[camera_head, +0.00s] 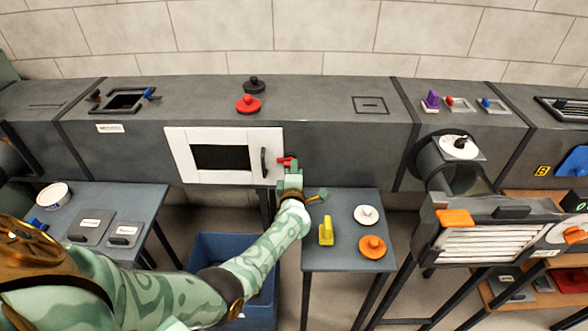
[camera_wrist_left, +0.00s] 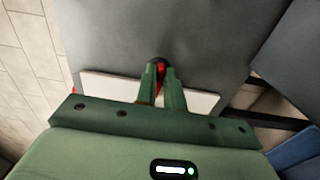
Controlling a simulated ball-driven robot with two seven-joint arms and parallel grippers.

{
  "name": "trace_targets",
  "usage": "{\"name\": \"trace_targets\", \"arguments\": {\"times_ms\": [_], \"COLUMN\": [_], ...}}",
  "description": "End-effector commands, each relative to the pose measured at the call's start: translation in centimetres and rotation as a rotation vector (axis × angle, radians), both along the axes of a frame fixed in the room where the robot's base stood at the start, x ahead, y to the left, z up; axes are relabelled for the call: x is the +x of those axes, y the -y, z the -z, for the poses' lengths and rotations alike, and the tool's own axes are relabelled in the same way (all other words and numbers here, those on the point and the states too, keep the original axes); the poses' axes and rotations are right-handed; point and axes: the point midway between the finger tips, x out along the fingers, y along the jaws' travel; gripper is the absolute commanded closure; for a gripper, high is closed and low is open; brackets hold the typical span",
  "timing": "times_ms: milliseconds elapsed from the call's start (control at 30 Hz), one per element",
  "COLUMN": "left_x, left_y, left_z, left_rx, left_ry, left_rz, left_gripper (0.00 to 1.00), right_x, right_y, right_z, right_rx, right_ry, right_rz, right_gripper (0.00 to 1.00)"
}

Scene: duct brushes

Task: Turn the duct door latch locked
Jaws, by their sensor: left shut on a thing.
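The duct door (camera_head: 178,151) is a white framed panel with a dark window, lying flush against the front of the grey duct. A black handle (camera_head: 264,162) stands at its right side. The red latch (camera_head: 285,161) is just right of the handle, at the door's right edge. My left gripper (camera_head: 289,172) is at the latch. In the left wrist view the two green fingers (camera_wrist_left: 161,82) are closed around the red latch (camera_wrist_left: 160,69), with a dark round part at its tip. The fingers hide much of the latch. My right gripper is not in view.
A small table (camera_head: 310,255) in front of the duct holds a yellow brush (camera_head: 326,232), a white disc (camera_head: 367,215) and an orange disc (camera_head: 372,247). A blue bin (camera_head: 215,250) stands below the door. Red (camera_head: 248,104) and black (camera_head: 254,84) knobs sit on top of the duct.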

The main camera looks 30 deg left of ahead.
Motion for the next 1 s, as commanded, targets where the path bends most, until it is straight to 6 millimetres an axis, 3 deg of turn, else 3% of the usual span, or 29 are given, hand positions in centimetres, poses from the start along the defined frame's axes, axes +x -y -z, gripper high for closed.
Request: {"name": "trace_targets", "arguments": {"times_ms": [367,400,467,767,867,1000], "left_x": [-0.1,-0.1,-0.1,-0.2,-1.0,-3.6], "left_y": [0.0,0.0,0.0,0.1,0.7,2.2], "left_z": [0.3,0.3,0.3,0.0,-0.2,-0.6], "left_rx": [0.003,0.003,0.002,0.002,0.002,0.001], "left_ry": [-0.008,-0.008,-0.007,-0.004,-0.004,-0.003], "left_rz": [0.001,0.001,0.001,0.001,0.002,0.003], "left_gripper": [1.00,0.79,0.68,0.68,0.68,0.68], "right_x": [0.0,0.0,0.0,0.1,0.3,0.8], "right_y": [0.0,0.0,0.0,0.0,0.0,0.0], "right_z": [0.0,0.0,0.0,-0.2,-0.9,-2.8], "right_rx": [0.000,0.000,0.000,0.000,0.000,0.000], "right_ry": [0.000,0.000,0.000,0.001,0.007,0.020], "right_rz": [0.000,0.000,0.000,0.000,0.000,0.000], "right_gripper": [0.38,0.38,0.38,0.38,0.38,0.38]}}
